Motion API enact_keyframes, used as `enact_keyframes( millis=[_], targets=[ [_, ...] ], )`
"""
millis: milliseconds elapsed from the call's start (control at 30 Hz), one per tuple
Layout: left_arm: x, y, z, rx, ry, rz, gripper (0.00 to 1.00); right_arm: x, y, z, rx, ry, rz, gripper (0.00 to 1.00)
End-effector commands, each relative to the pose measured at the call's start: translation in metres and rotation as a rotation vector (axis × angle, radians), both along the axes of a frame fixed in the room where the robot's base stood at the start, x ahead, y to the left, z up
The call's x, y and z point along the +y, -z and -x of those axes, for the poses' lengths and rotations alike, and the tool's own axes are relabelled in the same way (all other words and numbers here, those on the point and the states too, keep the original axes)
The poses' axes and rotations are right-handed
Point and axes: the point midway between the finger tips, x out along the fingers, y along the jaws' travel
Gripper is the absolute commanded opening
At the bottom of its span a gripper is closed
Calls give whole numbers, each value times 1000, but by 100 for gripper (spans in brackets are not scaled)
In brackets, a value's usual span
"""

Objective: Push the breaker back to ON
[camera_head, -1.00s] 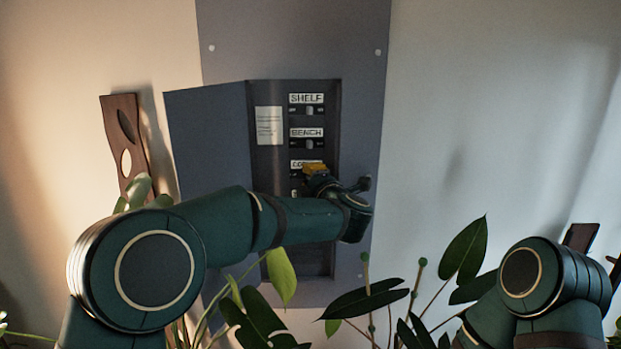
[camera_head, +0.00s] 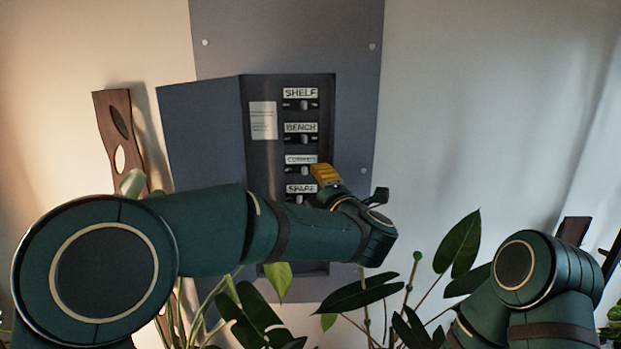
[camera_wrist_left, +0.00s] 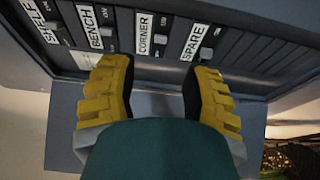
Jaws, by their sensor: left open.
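The breaker panel (camera_head: 258,185) stands open on the wall. Its column of switches carries the labels SHELF, BENCH, CORNER (camera_head: 300,159) and SPARE (camera_head: 300,188), top to bottom. A small grey toggle sits below each label, such as the BENCH toggle (camera_head: 305,139) and the CORNER toggle (camera_head: 305,170). The toggles' positions are too small to read surely. My left gripper (camera_head: 326,175), with yellow fingers, is beside the CORNER and SPARE rows. In the left wrist view, the gripper (camera_wrist_left: 158,92) is open and empty, its fingers straddling the CORNER and SPARE labels (camera_wrist_left: 194,42). My right gripper is out of view.
The panel door (camera_head: 200,135) hangs open to the left. A brown wooden board (camera_head: 120,140) leans on the wall beyond it. Leafy plants (camera_head: 365,295) rise in front, below the panel. The wall right of the panel is clear.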

Motion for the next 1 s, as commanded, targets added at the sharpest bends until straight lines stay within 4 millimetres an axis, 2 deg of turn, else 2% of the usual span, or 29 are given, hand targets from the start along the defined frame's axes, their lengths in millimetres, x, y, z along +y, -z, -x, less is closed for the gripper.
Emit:
enact_keyframes(
  millis=[100,300,700,767,867,967,1000],
  targets=[
    [-7,0,19,0,2,-1,48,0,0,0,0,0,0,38],
    [-11,0,34,-1,0,-1,48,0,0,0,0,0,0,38],
    [-11,5,34,6,4,-11,48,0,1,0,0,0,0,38],
    [-8,17,30,22,17,-37,48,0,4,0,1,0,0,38],
    [1,58,18,74,70,-127,48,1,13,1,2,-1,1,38],
    [14,120,6,164,159,-257,48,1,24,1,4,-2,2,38],
    [20,148,4,209,202,-311,48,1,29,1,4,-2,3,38]
  ],
)
